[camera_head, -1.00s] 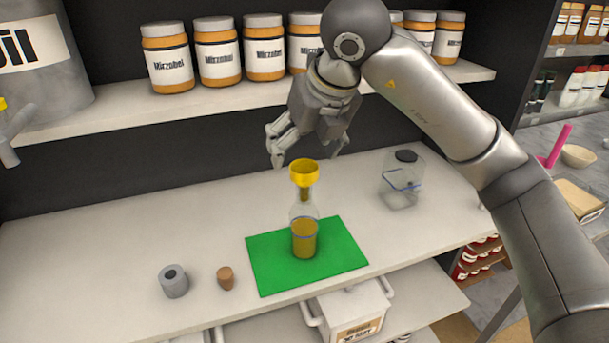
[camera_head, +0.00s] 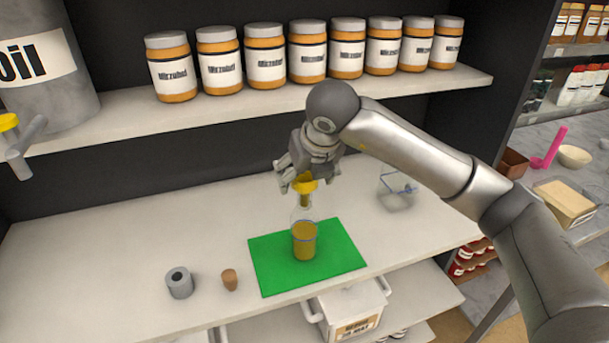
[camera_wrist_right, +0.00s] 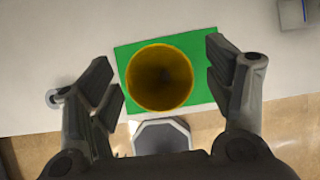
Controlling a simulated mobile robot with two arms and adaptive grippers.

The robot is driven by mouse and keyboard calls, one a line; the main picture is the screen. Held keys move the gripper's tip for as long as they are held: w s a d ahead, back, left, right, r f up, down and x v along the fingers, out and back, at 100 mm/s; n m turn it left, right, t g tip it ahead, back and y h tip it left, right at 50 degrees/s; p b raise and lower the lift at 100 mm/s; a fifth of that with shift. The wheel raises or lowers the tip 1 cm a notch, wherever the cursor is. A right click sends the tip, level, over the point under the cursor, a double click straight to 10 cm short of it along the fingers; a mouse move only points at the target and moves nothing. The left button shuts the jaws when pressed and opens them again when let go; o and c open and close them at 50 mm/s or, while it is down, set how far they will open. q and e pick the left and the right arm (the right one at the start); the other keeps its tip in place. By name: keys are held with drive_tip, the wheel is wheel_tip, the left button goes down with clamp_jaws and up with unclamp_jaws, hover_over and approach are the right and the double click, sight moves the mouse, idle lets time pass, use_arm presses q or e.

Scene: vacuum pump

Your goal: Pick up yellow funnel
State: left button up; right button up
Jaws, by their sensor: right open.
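The yellow funnel (camera_head: 305,186) sits upright in the neck of a clear flask (camera_head: 304,240) that holds amber liquid. The flask stands on a green mat (camera_head: 345,258). My right gripper (camera_head: 308,188) is open at the funnel's rim, with its fingers around the funnel from above. In the right wrist view the funnel's round mouth (camera_wrist_right: 160,78) lies between the two spread fingers (camera_wrist_right: 165,82), with gaps on both sides. My gripper and wrist partly hide the funnel's top in the head view. My left gripper is not in view.
A grey cylinder (camera_head: 179,283) and a brown cork (camera_head: 229,279) stand left of the mat. Several jars (camera_head: 306,52) line the shelf above. The table's left side is clear.

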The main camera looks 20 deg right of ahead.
drive_tip(key=shift+w+f, duration=0.2)
drive_tip(key=shift+f, duration=0.1)
drive_tip(key=shift+c, duration=0.4)
drive_tip(key=c, duration=1)
drive_tip(key=shift+o, duration=0.2)
drive_tip(key=shift+r, duration=0.1)
